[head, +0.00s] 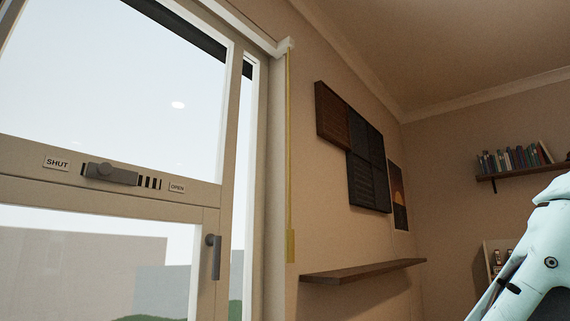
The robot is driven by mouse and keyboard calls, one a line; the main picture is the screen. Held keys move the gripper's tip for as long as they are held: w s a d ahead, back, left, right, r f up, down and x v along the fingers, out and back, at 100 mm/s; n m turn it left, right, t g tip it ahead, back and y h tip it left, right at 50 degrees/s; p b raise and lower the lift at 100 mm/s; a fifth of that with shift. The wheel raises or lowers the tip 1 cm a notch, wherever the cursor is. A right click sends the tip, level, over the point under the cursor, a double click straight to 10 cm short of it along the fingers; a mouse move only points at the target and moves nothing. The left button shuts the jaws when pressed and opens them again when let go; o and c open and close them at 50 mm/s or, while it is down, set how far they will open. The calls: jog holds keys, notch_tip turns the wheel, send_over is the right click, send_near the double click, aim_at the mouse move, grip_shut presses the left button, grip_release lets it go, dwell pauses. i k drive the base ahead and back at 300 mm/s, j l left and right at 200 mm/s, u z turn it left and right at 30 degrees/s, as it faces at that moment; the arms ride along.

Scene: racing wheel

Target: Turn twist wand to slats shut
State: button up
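A thin yellow wand (289,150) hangs almost straight down beside the right edge of the window. Its top meets a white rail end (286,46), and its lower end has a thicker yellow grip (291,246). No lowered slats cover the glass; a dark strip (184,34) shows along the top of the window, and I cannot tell whether it is the blind. My gripper is outside this view. Only a pale part of my arm shows at the lower right, apart from the wand.
The window frame carries a grey slider (111,174) between SHUT (57,163) and OPEN (177,187) labels, and a handle (215,257). A wooden shelf (364,270) juts from the wall right of the wand. Dark wall panels (368,165) hang above it. A bookshelf (522,173) is farther right.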

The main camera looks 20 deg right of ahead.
aim_at(290, 233)
jog(key=i+l+u, duration=0.15)
jog(key=l, duration=0.3)
jog(key=i+l+u, duration=0.2)
jog(key=l, duration=0.3)
jog(key=i+l+u, duration=0.15)
jog(key=l, duration=0.35)
jog(key=i+l+u, duration=0.15)
jog(key=l, duration=0.35)
jog(key=l+u, duration=0.15)
jog(key=l, duration=0.35)
jog(key=k+l+u, duration=0.25)
jog(key=k+l, duration=0.35)
jog(key=l, duration=0.15)
jog(key=i, duration=0.2)
